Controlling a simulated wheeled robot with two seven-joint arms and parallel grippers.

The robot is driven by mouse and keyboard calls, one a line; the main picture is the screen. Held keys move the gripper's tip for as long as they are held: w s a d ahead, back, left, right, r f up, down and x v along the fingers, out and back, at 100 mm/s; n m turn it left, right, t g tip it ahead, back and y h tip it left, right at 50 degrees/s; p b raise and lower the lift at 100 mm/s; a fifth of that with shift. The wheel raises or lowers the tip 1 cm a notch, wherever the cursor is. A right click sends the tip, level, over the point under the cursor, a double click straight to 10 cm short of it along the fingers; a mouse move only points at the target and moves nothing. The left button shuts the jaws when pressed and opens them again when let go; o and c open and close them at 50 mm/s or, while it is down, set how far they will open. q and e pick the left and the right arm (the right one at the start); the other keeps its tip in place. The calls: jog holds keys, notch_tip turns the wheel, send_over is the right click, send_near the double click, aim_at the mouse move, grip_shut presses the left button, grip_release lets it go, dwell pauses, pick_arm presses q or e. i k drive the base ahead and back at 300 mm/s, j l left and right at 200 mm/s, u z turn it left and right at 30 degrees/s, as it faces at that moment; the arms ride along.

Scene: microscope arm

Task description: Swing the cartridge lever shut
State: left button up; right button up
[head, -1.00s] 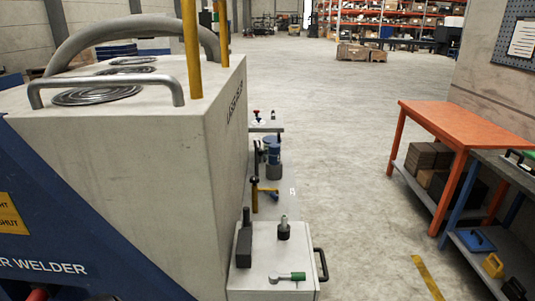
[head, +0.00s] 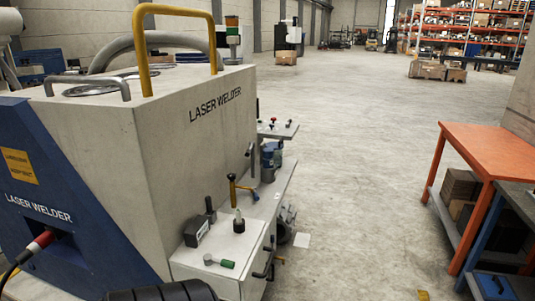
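I cannot tell which of these is the cartridge lever, and no cartridge is identifiable. Neither of my grippers shows in the head view.
A dark block with a post (head: 196,232) and a black-based knob (head: 239,222) stand on the cabinet top. A red-and-black plug (head: 38,243) with a cable is at left. An orange table (head: 490,150) stands at right. Open floor (head: 350,180) lies between.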

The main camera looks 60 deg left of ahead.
aim_at(250, 149)
jog(key=i+u, duration=0.45)
jog(key=i+l+u, duration=0.15)
jog(key=i+u, duration=0.3)
jog(key=i, duration=0.25)
jog(key=i+l+u, duration=0.3)
jog(key=i+u, duration=0.15)
jog(key=i, duration=0.1)
